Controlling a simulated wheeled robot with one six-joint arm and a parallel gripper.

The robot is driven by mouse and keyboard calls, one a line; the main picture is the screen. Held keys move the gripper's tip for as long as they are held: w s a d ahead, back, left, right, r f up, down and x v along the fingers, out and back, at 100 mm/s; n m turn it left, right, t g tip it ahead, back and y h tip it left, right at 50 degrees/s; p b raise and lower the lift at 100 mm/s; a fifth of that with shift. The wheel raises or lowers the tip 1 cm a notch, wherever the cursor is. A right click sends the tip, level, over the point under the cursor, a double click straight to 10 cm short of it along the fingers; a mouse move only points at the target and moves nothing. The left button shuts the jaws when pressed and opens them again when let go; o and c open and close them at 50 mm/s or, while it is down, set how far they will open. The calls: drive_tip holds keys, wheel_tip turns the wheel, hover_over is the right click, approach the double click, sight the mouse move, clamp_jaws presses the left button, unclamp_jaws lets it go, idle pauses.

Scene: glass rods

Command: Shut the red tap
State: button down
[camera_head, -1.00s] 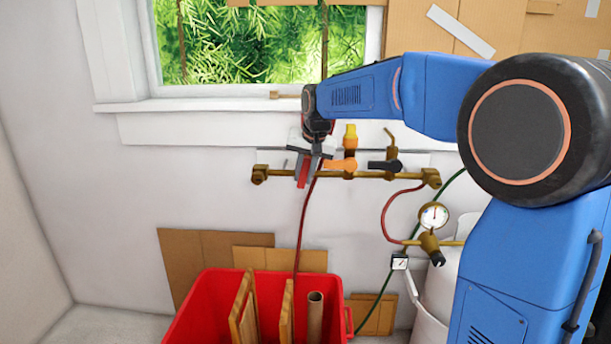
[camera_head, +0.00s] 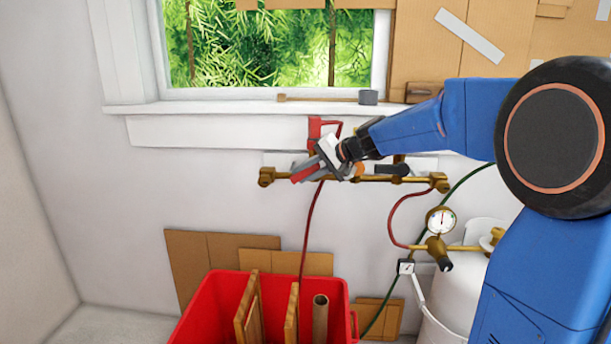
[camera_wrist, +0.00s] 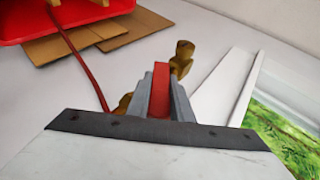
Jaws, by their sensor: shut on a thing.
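The red tap's lever (camera_head: 306,174) is held between the jaws of my gripper (camera_head: 308,168) at the left part of the brass pipe (camera_head: 283,178). In the head view the lever slants down to the left, nearer the pipe's line than straight across it. In the wrist view the lever (camera_wrist: 160,88) is a red bar between the two grey fingers of my gripper (camera_wrist: 160,95). The tap's body is mostly hidden behind the gripper.
An orange tap handle (camera_head: 359,170), mostly hidden, and a black tap handle (camera_head: 390,169) sit to the right on the pipe. A gauge (camera_head: 440,221) and white cylinder (camera_head: 470,276) stand right. A red bin (camera_head: 225,310) is below. The window sill (camera_head: 220,108) runs above.

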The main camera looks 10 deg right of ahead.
drive_tip(key=shift+r+t+y, duration=0.1)
drive_tip(key=shift+t+y, duration=0.2)
drive_tip(key=shift+y, duration=0.2)
drive_tip(key=shift+a, duration=0.1)
drive_tip(key=c, duration=1.6)
unclamp_jaws()
drive_tip(key=v, duration=1.7)
drive_tip(key=shift+s+d, duration=0.15)
drive_tip(key=shift+d, duration=0.1)
